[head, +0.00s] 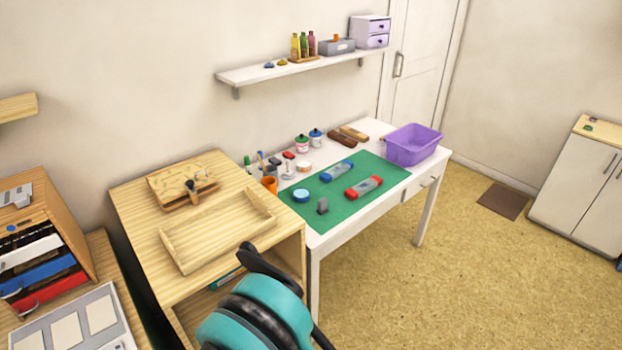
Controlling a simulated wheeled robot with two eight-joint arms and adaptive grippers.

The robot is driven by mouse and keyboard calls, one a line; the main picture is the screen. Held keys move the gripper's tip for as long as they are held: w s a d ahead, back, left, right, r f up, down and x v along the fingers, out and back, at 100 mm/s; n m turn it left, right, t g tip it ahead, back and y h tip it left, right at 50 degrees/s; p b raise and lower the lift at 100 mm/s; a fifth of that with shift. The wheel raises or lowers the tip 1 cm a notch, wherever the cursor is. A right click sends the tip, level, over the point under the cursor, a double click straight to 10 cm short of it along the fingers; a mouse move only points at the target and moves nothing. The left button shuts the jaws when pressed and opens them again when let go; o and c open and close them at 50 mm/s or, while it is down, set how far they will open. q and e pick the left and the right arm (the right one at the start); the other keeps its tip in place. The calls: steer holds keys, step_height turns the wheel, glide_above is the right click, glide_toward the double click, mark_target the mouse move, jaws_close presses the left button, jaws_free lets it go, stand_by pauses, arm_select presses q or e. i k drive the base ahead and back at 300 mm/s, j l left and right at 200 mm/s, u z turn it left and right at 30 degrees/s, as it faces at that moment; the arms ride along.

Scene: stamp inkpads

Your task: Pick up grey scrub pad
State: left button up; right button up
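A small dark grey block, which looks like the grey scrub pad (322,206), stands on the near left part of the green mat (345,206) on the white table. It is apart from the things around it. A teal and black part of one of my arms shows at the bottom centre, in front of the wooden cabinet. I cannot tell which arm it is. No gripper fingertips show, and nothing of mine touches the grey block.
Blue (338,171) and red (363,187) inkpads and a blue round tin (301,195) lie on the mat. A purple bin (412,146) stands at the white table's (350,228) right end. The wooden cabinet with a tray (217,258) stands left.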

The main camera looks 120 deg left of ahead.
mark_target(323, 209)
steer(key=u, duration=3.75)
